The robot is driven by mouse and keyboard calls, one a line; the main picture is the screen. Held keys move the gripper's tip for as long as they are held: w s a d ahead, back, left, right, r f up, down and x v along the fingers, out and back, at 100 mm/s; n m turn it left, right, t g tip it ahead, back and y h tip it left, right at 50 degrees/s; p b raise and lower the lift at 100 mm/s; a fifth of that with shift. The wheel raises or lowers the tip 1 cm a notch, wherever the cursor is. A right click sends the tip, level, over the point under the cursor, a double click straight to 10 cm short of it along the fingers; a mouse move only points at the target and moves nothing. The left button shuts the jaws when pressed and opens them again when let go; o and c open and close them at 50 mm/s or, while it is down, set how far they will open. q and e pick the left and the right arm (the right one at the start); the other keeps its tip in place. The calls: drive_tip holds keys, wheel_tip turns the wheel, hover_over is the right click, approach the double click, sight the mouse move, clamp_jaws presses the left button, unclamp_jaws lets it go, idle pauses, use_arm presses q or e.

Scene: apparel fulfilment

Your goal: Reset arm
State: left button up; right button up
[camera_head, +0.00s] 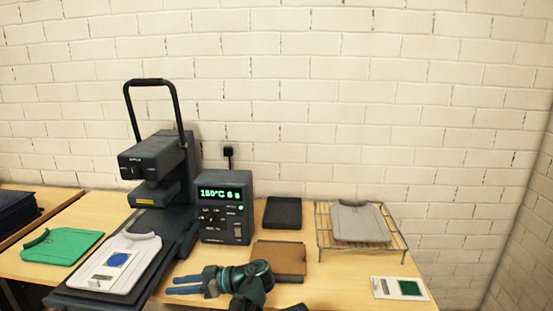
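The heat press (155,158) holds a white shirt (118,262) with a blue print. A control box (224,208), black pad (283,212), brown pad (279,258) and wire rack (388,247) with a grey shirt (359,221) stand rightward. A green shirt (62,246) lies left; a green-square card (399,288) lies right.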

use_arm(q)
drive_tip(key=s+f+m+h, duration=0.6)
drive_tip(key=f+m+h, duration=0.25)
drive_tip(key=f, duration=0.45)
drive_tip(key=s+d+f+m+h, duration=0.3)
drive_tip(key=d+f+m+h, duration=0.1)
drive_tip(key=d+m+h, duration=0.35)
drive_tip(key=s+d+r+m+g+y+p, duration=0.1)
drive_tip(key=s+d+r+m+y+p, duration=0.1)
drive_tip(key=s+d+r+p, duration=0.4)
drive_tip(key=d+r+m+p, duration=0.1)
drive_tip(key=d+r+p, duration=0.4)
drive_tip(key=d, duration=0.1)
drive_tip(key=shift+r+m, duration=0.2)
drive_tip(key=shift+m, duration=0.1)
